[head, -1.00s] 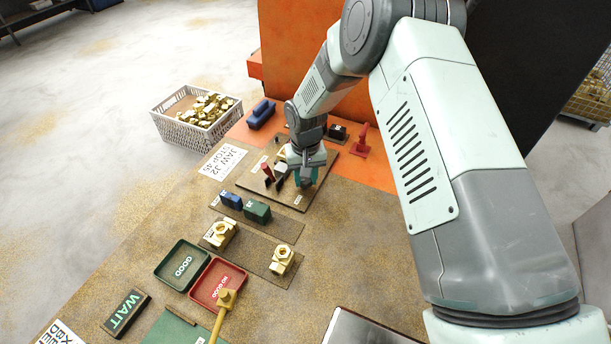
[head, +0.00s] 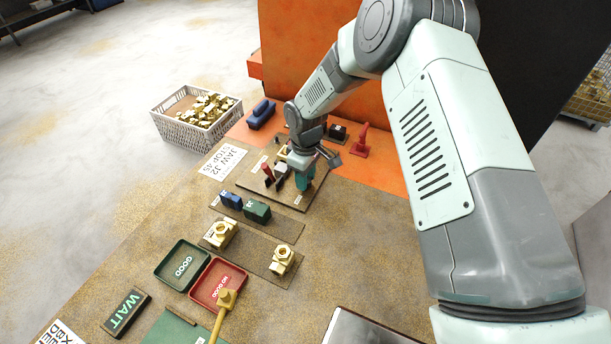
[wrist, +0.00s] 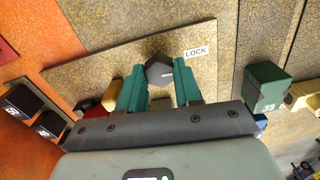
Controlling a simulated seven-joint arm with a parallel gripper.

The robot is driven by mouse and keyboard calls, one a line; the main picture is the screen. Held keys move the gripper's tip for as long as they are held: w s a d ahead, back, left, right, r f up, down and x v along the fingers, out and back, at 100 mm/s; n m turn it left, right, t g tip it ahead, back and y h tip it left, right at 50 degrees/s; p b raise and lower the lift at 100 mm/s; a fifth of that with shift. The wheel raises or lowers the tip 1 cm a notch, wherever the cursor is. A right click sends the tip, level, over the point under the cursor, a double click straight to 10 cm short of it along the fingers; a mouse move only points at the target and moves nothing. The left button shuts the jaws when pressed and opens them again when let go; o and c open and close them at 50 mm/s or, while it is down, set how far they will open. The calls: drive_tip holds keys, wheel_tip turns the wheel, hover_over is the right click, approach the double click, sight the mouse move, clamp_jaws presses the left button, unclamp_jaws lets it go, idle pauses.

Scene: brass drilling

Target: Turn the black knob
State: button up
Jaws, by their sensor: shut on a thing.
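The black knob (wrist: 159,72) shows in the wrist view as a dark, angular block on a brown board, just left of a white LOCK label (wrist: 196,51). My gripper (wrist: 158,80) has its two teal fingers on either side of the knob, closed on it. In the head view my gripper (head: 305,180) is low over the right part of the board (head: 252,184) and hides the knob.
A red handle (head: 267,171) and a pale block with dark parts (head: 281,170) stand close left of my gripper. A green block (head: 257,211) and a blue block (head: 231,200) sit in front. A red stand (head: 361,141) is behind right.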

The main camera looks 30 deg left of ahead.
drive_tip(key=shift+n, duration=0.6)
drive_tip(key=o, duration=1)
drive_tip(key=shift+o, duration=0.2)
drive_tip(key=shift+r, duration=0.1)
wheel_tip(320, 180, up, 11)
